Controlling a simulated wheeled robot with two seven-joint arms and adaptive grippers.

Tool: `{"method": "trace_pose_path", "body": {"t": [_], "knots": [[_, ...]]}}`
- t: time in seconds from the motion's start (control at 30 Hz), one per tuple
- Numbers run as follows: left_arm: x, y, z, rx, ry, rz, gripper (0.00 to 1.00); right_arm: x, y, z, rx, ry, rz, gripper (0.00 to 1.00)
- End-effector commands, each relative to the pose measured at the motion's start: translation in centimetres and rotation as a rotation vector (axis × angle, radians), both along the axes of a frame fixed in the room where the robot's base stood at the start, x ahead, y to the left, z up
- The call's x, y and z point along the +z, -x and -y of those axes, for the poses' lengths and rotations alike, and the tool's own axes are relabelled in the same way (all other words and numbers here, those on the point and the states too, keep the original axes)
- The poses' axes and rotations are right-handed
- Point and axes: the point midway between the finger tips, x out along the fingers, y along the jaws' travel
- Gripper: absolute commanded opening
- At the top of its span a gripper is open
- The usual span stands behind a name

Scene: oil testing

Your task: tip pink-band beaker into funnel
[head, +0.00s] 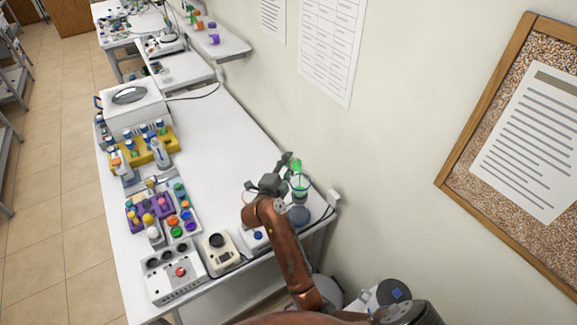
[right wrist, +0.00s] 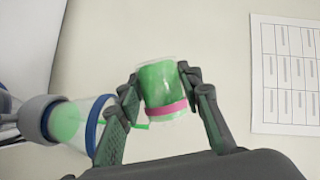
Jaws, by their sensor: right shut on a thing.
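The pink-band beaker (right wrist: 162,82) is a clear beaker with green contents and a pink band. My right gripper (right wrist: 160,95) is shut on it, one finger on each side, in the right wrist view. In the head view the green beaker (head: 296,165) is at my right gripper (head: 289,166), near the wall. A clear funnel-like vessel with a blue rim (right wrist: 88,125) and green inside is beside the fingers. A thin green streak runs between beaker and vessel. In the head view the vessel (head: 300,187) sits just below the beaker. My left gripper is not in view.
The white bench (head: 205,140) has a clear middle. A yellow rack (head: 145,153), a purple rack (head: 150,208) and a cream device (head: 219,253) stand along its left and front. The wall (head: 350,140) is close to the right of the gripper.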

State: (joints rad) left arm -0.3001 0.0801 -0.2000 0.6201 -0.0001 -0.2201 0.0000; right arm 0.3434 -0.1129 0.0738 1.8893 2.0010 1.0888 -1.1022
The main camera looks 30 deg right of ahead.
Motion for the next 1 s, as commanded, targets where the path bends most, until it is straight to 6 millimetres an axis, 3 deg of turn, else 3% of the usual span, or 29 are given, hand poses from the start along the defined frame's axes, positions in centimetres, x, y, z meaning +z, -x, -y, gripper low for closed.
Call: {"method": "trace_pose_path", "body": {"t": [0.73,1.0], "knots": [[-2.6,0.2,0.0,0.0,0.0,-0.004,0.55,0.3,0.2,0.0,0.0,-0.026,0.078,0.08],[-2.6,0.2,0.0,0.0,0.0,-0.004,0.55,1.1,0.6,0.2,0.0,-0.088,0.258,0.08]]}}
